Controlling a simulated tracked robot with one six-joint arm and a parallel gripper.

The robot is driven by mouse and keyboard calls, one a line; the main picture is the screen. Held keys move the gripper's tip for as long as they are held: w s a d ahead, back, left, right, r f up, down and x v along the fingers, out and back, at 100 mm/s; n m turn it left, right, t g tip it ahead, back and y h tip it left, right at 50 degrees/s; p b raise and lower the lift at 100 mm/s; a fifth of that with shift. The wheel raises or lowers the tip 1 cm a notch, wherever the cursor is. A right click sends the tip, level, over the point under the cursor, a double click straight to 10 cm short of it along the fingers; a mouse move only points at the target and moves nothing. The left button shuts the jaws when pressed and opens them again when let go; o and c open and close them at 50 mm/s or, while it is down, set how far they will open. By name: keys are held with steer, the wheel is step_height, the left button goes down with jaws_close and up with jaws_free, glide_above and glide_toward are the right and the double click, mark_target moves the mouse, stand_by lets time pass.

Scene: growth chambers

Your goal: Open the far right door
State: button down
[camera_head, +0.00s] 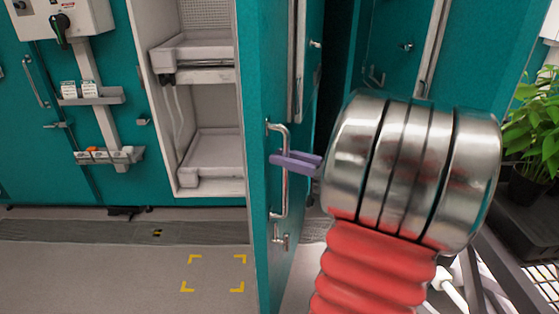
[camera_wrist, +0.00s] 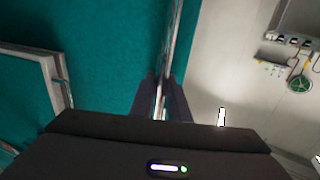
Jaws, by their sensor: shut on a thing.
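A teal door (camera_head: 259,80) stands swung out toward me in the head view, seen nearly edge-on. It carries a vertical metal bar handle (camera_head: 284,190) with a small latch below it. My gripper (camera_head: 290,163) has purple fingers shut on this handle at mid height. The wrist view shows the handle (camera_wrist: 172,45) running up between my gripper's two fingers (camera_wrist: 160,100), beside the teal door face (camera_wrist: 110,40). My metal wrist and red arm hide part of what lies behind the door.
An open chamber with white shelves (camera_head: 205,145) is left of the door. A control box (camera_head: 85,15) and small racks (camera_head: 92,97) hang on the left wall. Yellow corner marks (camera_head: 213,273) lie on clear floor. A green plant (camera_head: 535,125) stands at the right.

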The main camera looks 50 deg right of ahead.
steer(key=shift+w+a, duration=0.2)
steer(key=c, duration=1.7)
jaws_free()
steer(key=shift+s+d, duration=0.1)
steer(key=v, duration=1.3)
steer(key=shift+s+d, duration=0.1)
steer(key=shift+s, duration=0.2)
